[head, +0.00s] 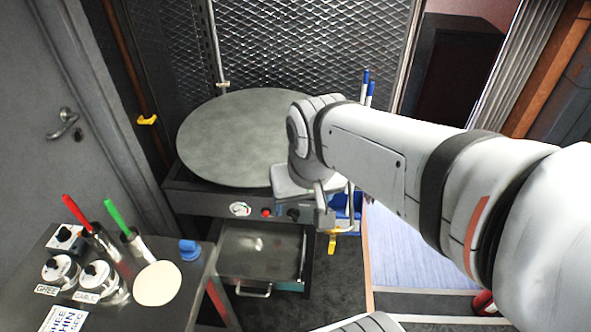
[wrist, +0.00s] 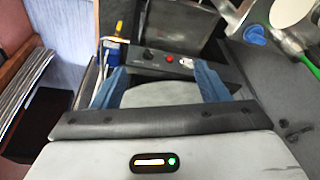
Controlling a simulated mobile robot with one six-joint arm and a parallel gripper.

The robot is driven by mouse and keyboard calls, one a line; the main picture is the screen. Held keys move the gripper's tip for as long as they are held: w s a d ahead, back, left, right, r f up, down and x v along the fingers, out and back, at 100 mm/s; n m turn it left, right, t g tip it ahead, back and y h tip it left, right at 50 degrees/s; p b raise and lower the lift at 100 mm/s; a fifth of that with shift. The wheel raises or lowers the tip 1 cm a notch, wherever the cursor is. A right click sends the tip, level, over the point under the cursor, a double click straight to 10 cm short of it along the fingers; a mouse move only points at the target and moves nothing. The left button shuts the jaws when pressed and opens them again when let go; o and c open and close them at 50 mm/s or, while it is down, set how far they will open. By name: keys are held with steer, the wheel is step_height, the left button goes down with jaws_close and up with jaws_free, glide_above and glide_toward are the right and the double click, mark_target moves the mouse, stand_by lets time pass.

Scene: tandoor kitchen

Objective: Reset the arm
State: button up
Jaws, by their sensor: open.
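My arm reaches in from the right of the head view, and its wrist hangs over the front right edge of the round grey griddle plate (head: 235,135). My gripper (head: 325,212) points down in front of the griddle's control panel, partly hidden by the wrist. In the wrist view, the two blue fingers of my gripper (wrist: 160,84) stand wide apart with nothing between them. The control panel with a red knob (wrist: 152,54) lies beyond the fingers. I cannot tell how close the fingers are to the panel.
Below the panel a metal drawer (head: 262,255) stands open. At lower left, a side table (head: 185,310) holds jars, red- and green-handled tools, a pale disc (head: 157,284) and a blue knob (head: 189,249). Floor lies to the right.

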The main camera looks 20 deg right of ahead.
steer(key=shift+s+d+f, duration=0.1)
steer(key=shift+s+d, duration=0.7)
steer(key=shift+s, duration=0.3)
steer(key=shift+w, duration=0.1)
stand_by(0.6)
